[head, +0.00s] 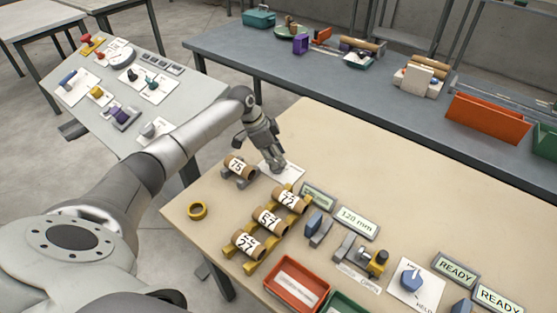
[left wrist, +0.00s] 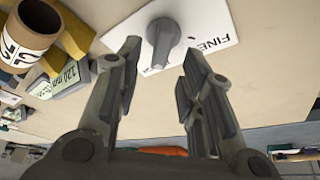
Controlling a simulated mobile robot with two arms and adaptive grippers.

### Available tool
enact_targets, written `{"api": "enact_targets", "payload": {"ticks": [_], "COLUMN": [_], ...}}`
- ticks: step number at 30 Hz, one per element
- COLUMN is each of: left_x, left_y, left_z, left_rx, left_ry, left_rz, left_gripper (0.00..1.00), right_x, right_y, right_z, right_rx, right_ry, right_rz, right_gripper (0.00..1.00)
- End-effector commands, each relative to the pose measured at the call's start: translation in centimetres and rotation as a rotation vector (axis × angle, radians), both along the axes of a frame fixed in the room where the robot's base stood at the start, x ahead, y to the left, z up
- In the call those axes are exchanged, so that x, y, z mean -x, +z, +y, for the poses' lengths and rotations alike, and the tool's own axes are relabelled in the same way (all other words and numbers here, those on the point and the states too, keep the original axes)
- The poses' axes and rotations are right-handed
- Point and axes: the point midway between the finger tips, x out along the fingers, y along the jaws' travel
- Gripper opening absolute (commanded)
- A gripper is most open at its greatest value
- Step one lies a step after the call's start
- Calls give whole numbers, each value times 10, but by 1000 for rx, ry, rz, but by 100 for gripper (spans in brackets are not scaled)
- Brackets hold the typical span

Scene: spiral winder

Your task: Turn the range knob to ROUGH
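The range knob (left wrist: 163,38) is grey with a raised bar grip, on a white plate (left wrist: 215,20) in the left wrist view. The plate reads FINE on the right; other lettering is partly hidden. The bar runs nearly straight down the picture. My left gripper (left wrist: 161,52) is open, one finger on each side below the knob, with nothing between them that I can see held. In the head view, my left gripper (head: 272,154) is over the plate (head: 291,175) and hides the knob. My right gripper is not in view.
Numbered rolls (head: 288,200) stand on yellow cradles close to the plate, with a 120 mm display (head: 357,222) nearby. The beige table top (head: 400,160) beyond the plate is clear.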

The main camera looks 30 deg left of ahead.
Motion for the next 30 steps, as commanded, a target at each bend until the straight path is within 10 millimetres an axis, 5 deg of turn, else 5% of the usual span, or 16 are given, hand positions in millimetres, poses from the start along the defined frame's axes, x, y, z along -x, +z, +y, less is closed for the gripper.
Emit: {"api": "enact_targets", "payload": {"ticks": [12,30], "left_x": [19,23], "left_y": [75,86], "left_z": [25,28], "left_rx": [-2,-1], "left_ry": [1,0], "left_rz": [-1,1], "left_gripper": [36,36], "right_x": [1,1], "right_y": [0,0], "right_z": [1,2], "right_rx": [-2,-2], "right_ry": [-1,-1], "right_rz": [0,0], "right_gripper": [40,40]}}
